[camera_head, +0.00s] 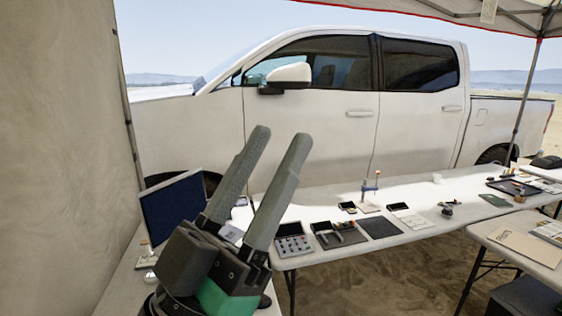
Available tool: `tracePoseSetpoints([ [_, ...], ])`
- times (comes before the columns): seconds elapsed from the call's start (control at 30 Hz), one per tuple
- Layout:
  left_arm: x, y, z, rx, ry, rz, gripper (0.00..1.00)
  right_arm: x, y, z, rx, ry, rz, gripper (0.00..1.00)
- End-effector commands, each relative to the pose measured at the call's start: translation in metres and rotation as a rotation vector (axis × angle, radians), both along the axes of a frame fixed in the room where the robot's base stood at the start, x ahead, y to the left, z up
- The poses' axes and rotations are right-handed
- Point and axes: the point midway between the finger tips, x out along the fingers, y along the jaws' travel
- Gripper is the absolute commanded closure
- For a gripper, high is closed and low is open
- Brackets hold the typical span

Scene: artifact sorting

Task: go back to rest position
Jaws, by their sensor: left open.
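My left gripper (276,150) stands large in the lower left of the head view. Its two long grey fingers point up and to the right, apart from each other, with nothing between them. It is open and empty, raised in front of the long white table (340,259). My right gripper is not in view.
A dark monitor (174,207) stands behind my left gripper. The long table carries a keypad box (293,246), a dark mat (380,228) and several small tools. A second table (505,235) with papers is at the right. A white pickup truck (310,120) stands behind.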

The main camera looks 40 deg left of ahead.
Motion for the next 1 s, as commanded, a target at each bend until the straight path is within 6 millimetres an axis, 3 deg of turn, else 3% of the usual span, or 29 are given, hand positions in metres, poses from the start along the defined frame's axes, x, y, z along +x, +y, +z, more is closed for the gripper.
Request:
tracePoseSetpoints([
  [0.1,-0.004,-0.017,0.005,-0.015,0.009,-0.098,0.54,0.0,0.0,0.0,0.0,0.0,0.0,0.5],
  [0.33,-0.003,-0.016,0.006,-0.015,0.012,-0.095,0.54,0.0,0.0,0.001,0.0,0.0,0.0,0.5],
  [0.47,-0.003,-0.016,0.023,-0.015,0.013,-0.094,0.54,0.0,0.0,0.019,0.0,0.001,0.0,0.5],
  [0.57,-0.003,-0.016,0.055,-0.015,0.013,-0.093,0.54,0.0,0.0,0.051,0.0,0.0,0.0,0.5],
  [0.67,-0.003,-0.016,0.101,-0.015,0.013,-0.092,0.54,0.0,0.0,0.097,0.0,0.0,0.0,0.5],
  [1.0,-0.002,-0.015,0.272,-0.014,0.013,-0.091,0.54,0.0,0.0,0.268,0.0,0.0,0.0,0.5],
])
